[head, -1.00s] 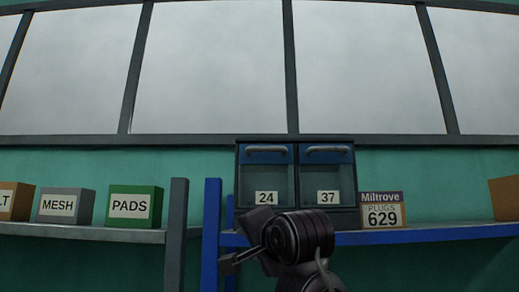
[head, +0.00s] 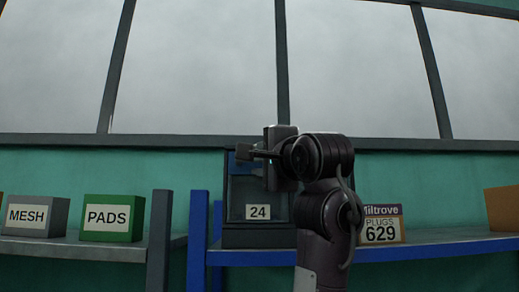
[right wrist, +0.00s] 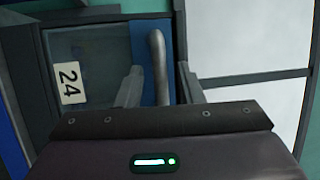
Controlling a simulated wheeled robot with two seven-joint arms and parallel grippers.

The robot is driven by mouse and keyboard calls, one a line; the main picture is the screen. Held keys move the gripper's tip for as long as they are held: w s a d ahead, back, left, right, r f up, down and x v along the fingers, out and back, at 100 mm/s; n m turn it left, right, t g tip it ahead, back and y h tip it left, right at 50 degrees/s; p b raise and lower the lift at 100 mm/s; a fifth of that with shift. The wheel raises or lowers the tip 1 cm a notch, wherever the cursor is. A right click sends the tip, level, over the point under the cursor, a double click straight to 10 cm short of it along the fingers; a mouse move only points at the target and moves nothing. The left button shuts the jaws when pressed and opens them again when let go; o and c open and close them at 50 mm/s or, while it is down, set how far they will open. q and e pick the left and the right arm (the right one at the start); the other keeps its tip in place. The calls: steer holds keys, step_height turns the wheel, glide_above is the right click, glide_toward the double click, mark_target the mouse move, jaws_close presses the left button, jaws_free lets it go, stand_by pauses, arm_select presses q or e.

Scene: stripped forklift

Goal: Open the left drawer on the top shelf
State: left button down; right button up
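The left drawer, labelled 24 (head: 258,192), is in the blue and grey drawer unit on the top shelf. Its front has a clear lower panel and a blue top strip. In the right wrist view, turned on its side, the drawer front (right wrist: 95,75) shows with its curved grey handle (right wrist: 158,60). My right gripper (head: 246,153) is raised in front of the upper part of this drawer and hides the handle in the head view. In the right wrist view its fingers (right wrist: 162,88) are apart, with the handle between them; contact is not clear. My left gripper is not in view.
My right arm covers drawer 37. The shelf (head: 440,240) holds a Miltrove plugs box (head: 382,224) right of the unit. A green PADS box (head: 113,218) and a grey MESH box (head: 35,215) stand on the left shelf. Grey window bars (head: 283,70) rise behind.

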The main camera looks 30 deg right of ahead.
steer(key=shift+w, duration=0.2)
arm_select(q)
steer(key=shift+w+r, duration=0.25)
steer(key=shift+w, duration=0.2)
arm_select(e)
jaws_close()
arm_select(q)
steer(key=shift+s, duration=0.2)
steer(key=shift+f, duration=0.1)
